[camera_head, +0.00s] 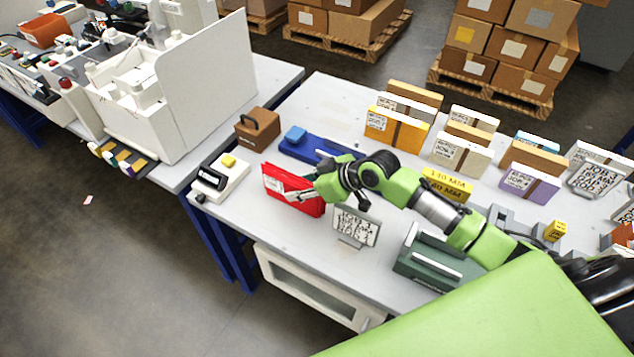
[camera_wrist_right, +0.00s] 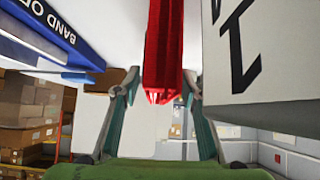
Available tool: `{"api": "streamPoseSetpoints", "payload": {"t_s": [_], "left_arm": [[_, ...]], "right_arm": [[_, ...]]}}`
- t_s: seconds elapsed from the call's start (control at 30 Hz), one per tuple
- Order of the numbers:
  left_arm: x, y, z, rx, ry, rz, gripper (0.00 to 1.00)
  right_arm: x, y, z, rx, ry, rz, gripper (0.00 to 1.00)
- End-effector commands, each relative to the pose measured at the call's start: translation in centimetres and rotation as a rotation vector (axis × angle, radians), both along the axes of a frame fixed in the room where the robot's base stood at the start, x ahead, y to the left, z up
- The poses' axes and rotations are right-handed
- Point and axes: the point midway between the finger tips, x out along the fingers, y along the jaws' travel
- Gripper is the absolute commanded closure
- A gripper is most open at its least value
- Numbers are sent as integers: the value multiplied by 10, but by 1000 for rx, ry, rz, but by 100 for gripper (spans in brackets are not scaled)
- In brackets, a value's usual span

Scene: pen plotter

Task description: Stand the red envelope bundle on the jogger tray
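The red envelope bundle (camera_head: 288,192) stands on its long edge on the grey table, a pale label on its face. My right gripper (camera_head: 312,190) is at its right end. In the right wrist view, the bundle (camera_wrist_right: 163,45) runs between the two spread fingers of my right gripper (camera_wrist_right: 160,85). A gap shows at the left finger; the right finger is very close, and contact is unclear. A dark green slotted tray (camera_head: 425,268), which seems to be the jogger tray, sits at the table's front, right of the bundle. My left gripper is not in view.
A printed sign (camera_head: 355,227) stands between bundle and green tray. A blue tray (camera_head: 300,147) lies behind the bundle, a white device with a yellow button (camera_head: 220,178) to its left. Several upright bundles, one of them yellow (camera_head: 397,128), fill the back right.

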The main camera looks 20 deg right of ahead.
Motion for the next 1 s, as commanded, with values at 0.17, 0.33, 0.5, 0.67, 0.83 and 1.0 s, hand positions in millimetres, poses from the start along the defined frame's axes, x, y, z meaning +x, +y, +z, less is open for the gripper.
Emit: {"api": "streamPoseSetpoints", "payload": {"t_s": [0.17,0.33,0.5,0.67,0.83,1.0], "left_arm": [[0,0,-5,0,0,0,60],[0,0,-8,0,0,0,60],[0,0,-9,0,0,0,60],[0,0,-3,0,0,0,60],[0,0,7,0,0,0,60],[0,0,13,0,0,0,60]], "right_arm": [[-24,-20,25,-4,-1,1,62],[-42,-34,46,-5,1,0,62],[-50,-39,58,-2,1,1,58],[-48,-32,72,-10,-8,22,58],[-47,-30,84,-26,0,37,58],[-51,-42,86,-30,22,15,58]]}}
